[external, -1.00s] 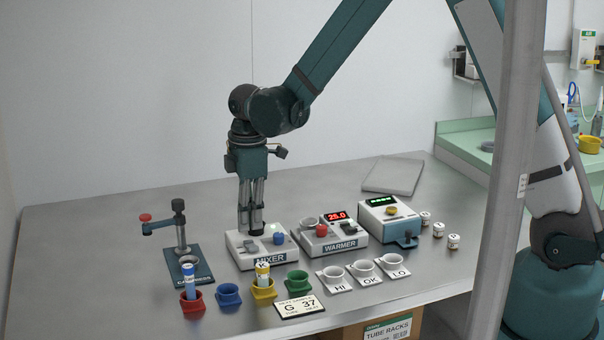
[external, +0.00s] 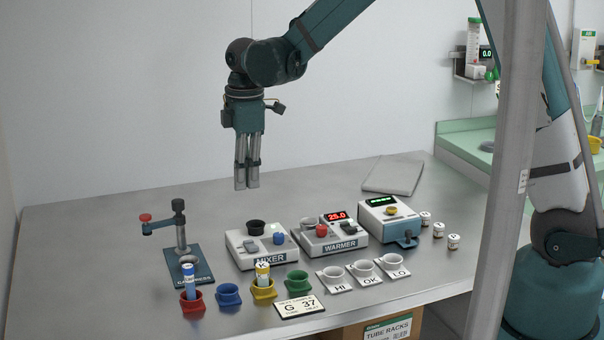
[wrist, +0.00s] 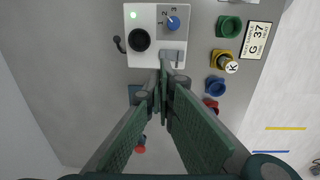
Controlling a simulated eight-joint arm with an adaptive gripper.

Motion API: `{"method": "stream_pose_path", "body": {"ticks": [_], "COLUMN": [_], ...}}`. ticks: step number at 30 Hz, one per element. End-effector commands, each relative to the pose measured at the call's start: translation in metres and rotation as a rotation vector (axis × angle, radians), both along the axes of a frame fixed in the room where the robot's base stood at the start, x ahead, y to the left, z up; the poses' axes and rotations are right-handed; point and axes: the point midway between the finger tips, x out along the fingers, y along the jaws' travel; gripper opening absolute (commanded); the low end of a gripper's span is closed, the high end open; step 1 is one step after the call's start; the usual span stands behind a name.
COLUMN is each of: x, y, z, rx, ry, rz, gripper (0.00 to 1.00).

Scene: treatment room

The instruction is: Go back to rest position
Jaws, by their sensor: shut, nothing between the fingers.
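My gripper (external: 246,187) is shut and empty. In the external view it hangs pointing down, clear above the table, behind and above the mixer (external: 262,248). The mixer has a dark round socket (external: 256,227), a blue knob and a grey switch. In the wrist view my shut fingers (wrist: 166,72) point toward the mixer's edge, near its grey switch (wrist: 172,56). The mixer's white top (wrist: 145,15) and dark socket (wrist: 139,39) show there with nothing in view in the socket.
The cap press (external: 182,245) stands left. In front are red (external: 192,305), blue (external: 228,296), yellow (external: 263,293) and green (external: 297,282) holders; red and yellow hold tubes. The warmer (external: 333,242) and a teal-white device (external: 390,222) stand right. A metal post (external: 510,170) crosses the view.

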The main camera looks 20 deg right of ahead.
Motion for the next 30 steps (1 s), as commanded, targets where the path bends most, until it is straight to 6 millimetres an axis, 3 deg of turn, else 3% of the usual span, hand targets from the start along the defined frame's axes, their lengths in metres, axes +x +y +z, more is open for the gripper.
{"method": "stream_pose_path", "body": {"ticks": [17,23,30], "x": [-0.001,-0.006,-0.016], "y": [-0.006,-0.026,-0.064], "z": [0.005,0.021,0.049], "rx": [0.004,0.019,0.048], "ry": [-0.005,-0.025,-0.063], "rz": [-0.018,-0.079,-0.205], "gripper": [0.00,0.00,0.00]}}
